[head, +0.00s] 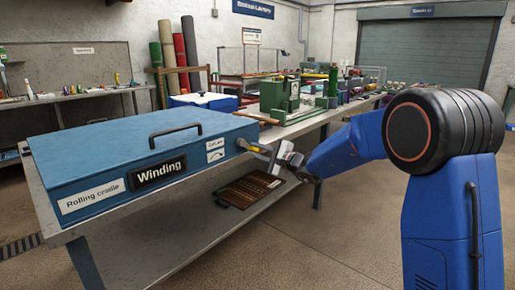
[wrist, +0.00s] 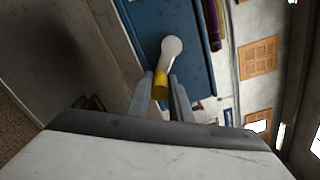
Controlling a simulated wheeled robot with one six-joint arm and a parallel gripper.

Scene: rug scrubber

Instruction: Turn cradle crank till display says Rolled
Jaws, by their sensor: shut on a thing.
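The rolling cradle (head: 120,160) is a blue box with a black top handle, lying on a grey table. Its front display (head: 160,172) reads "Winding". A label with a curved arrow sits near its right end. The crank (head: 252,146) sticks out of the right end, with a pale arm and a yellow part. In the wrist view the crank (wrist: 171,50) shows its pale arm against the blue box, and its yellow grip lies between my fingers. My gripper (head: 277,158) is shut on this yellow grip; it also shows in the wrist view (wrist: 165,90).
A patterned rug (head: 255,189) lies on the lower shelf below the crank. A green machine (head: 285,98) stands on the table behind the cradle. Rolled rugs (head: 180,60) lean at the back wall. The floor in front is clear.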

